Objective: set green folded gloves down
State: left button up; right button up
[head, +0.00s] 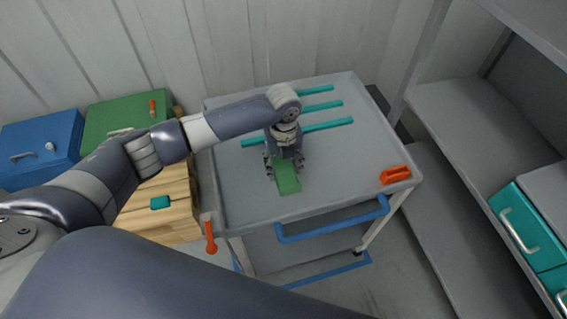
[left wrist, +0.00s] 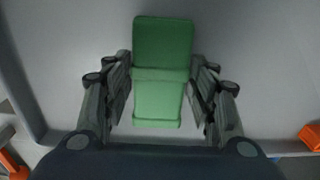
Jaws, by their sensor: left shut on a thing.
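The green folded gloves (head: 287,183) are a long, flat green bundle at the cart's grey top (head: 235,192), near its front middle. My left gripper (head: 285,168) is directly over them, pointing down, with its fingers on either side. In the left wrist view the gloves (left wrist: 163,48) lie lengthwise between the two fingers of the left gripper (left wrist: 162,85), with a fold across the middle. The left gripper is shut on them. I cannot tell whether they touch the cart top or hang just above it. My right gripper is out of view.
Teal strips (head: 318,107) lie across the cart's back. An orange clip-like thing (head: 395,174) is at its right front corner, and a blue handle (head: 332,219) runs along the front. Green (head: 125,112) and blue (head: 40,145) boxes stand left. Shelving (head: 470,120) stands right.

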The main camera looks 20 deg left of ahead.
aim_at(284, 168)
pick_arm(q)
jog(key=shift+f, duration=0.3)
jog(key=shift+f, duration=0.15)
jog(key=o, duration=0.8)
jog(key=shift+o, duration=1.3)
notch_tip(284, 168, up, 12)
jog(key=b, duration=0.1)
jog(key=shift+r, duration=0.2)
